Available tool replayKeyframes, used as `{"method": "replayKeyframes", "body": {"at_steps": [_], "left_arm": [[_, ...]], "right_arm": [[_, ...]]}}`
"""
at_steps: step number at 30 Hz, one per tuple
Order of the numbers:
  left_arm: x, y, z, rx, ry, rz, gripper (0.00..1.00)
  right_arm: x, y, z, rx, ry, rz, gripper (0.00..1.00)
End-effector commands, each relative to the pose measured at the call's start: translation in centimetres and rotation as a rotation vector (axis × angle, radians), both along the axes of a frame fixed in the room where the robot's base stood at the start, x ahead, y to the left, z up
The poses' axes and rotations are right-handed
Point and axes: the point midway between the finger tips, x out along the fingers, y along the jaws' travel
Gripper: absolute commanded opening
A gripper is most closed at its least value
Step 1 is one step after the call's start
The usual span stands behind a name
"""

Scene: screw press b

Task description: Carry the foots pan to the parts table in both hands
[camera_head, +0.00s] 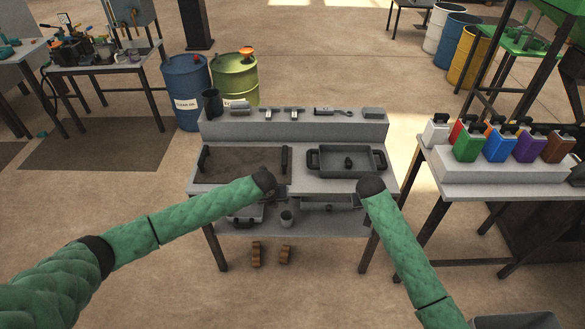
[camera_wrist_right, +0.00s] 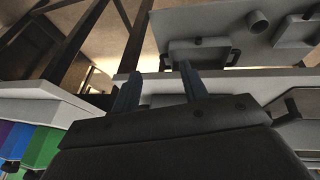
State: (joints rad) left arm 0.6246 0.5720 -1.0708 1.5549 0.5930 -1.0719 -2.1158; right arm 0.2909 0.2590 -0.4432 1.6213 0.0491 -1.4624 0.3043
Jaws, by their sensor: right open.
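Two two-handled pans lie on the worktable (camera_head: 392,186); I cannot tell for certain which is the foots pan. The grey pan (camera_head: 326,159) on the right has raised walls, dark end handles and a small dark lump inside. The brown, shallow pan (camera_head: 235,165) on the left has black end bars. My left gripper (camera_head: 266,187) is at the front edge, by the brown pan's right front corner; its fingers are hidden. My right gripper (camera_wrist_right: 159,68) is open and empty, near the grey pan's right front corner. Part of that pan shows in the wrist view (camera_wrist_right: 303,132).
The worktable's lower shelf holds a cup (camera_head: 287,218) and trays. A raised ledge (camera_head: 300,128) with tools runs along the back. Right stands a table (camera_head: 450,180) with coloured bins; drums (camera_head: 186,90) stand behind left.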

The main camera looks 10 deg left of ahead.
Motion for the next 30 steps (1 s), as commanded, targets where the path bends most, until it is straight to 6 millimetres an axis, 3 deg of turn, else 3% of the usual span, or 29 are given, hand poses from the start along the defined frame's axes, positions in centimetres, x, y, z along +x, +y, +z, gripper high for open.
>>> {"method": "replayKeyframes", "body": {"at_steps": [9,15,30], "left_arm": [[0.0,0.0,0.0,0.0,0.0,0.0,0.44],[0.0,0.0,0.0,0.0,0.0,0.0,0.44],[0.0,0.0,0.0,0.0,0.0,0.0,0.44]], "right_arm": [[-2.3,0.9,5.8,0.0,-0.004,0.001,0.44],[-3.3,1.2,8.3,-0.001,-0.003,0.0,0.44],[-3.8,1.4,9.4,-0.001,-0.002,0.0,0.44]]}}
